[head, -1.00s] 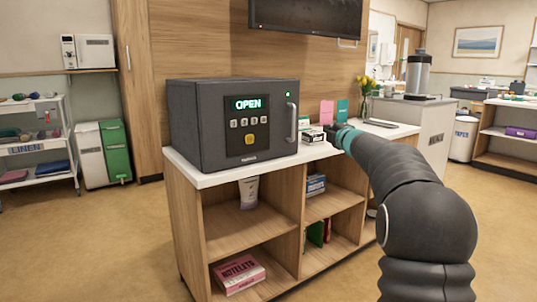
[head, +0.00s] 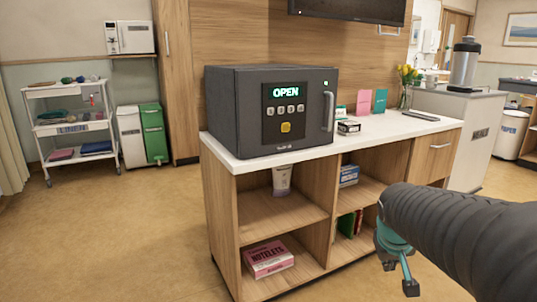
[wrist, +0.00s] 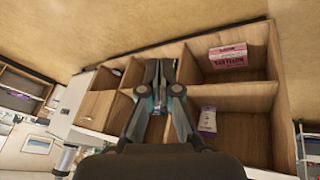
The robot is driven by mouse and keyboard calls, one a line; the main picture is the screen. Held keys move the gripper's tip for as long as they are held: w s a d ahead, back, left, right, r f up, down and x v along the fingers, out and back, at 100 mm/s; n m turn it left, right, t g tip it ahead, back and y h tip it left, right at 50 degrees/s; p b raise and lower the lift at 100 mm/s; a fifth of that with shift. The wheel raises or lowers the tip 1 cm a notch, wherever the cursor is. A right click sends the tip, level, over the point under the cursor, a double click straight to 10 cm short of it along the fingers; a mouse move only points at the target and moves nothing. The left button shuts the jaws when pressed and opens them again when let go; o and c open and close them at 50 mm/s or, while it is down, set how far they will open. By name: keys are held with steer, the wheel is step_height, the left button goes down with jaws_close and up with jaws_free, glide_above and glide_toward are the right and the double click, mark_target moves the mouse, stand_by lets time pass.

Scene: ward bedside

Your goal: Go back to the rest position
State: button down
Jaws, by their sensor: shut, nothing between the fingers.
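My gripper (head: 411,288) hangs low in front of the right end of the cabinet in the head view, pointing downward, clear of the cabinet top. In the wrist view my gripper (wrist: 160,68) is shut and empty, with the open shelves behind it. My arm comes in from the right edge of the head view. The dark safe (head: 247,110) stands on the white cabinet top (head: 420,124). Its display reads OPEN, while its door looks closed against the front.
A small box (head: 348,127), pink and teal cards and flowers (head: 408,78) stand right of the safe. Floor is clear left of the cabinet.

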steer(key=s+a+y, duration=0.1)
steer(key=s+a, duration=0.4)
steer(key=s, duration=0.4)
steer(key=s+a+r+t+y+p, duration=0.1)
steer(key=s+a, duration=0.4)
steer(key=s, duration=0.3)
steer(key=shift+s+a+r+y, duration=0.15)
steer(key=shift+s+a+y, duration=0.2)
steer(key=shift+a+y, duration=0.05)
